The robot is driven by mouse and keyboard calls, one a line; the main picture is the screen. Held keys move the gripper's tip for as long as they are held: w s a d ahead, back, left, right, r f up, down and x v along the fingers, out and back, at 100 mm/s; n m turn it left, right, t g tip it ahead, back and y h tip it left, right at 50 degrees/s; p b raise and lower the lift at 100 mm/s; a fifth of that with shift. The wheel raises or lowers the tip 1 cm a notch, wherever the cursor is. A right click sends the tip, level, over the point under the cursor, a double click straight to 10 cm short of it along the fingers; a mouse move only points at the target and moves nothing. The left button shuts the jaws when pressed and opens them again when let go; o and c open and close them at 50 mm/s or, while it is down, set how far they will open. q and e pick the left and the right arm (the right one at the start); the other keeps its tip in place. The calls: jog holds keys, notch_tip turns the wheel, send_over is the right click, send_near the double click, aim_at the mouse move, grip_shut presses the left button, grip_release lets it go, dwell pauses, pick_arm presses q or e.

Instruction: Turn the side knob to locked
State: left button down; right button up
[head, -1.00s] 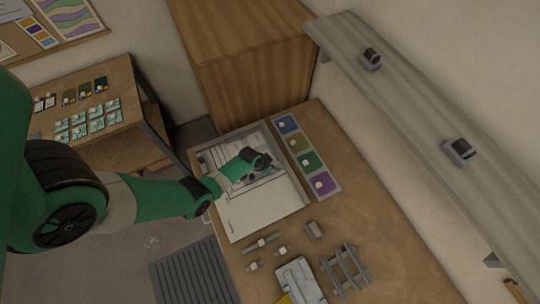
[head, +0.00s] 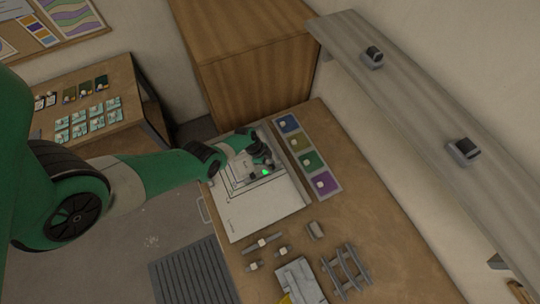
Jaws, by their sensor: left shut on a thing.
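A white flat device (head: 262,208) with a framed upper part lies on the wooden bench. My left gripper (head: 264,160) reaches over its upper part from the left and is shut near the far end of the device. The gripper covers what it holds, which seems to be the side knob; the knob's turn position cannot be seen. A small green light (head: 266,172) glows right below the gripper. My right gripper is not in view.
A strip of coloured pads (head: 307,158) lies right of the device. Small metal parts (head: 262,243), a rack (head: 345,268) and a grey tray (head: 300,282) lie nearer on the bench. A wooden cabinet (head: 250,65) stands behind, and a grey shelf (head: 410,95) runs along the right wall.

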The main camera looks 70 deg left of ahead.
pick_arm(q)
jog(key=shift+f+m+g+h, duration=0.1)
jog(key=shift+m+g+h, duration=0.2)
jog(key=shift+m, duration=0.5)
jog(key=shift+c, duration=2.4)
grip_release()
jog(key=shift+d, duration=0.1)
jog(key=shift+r, duration=0.2)
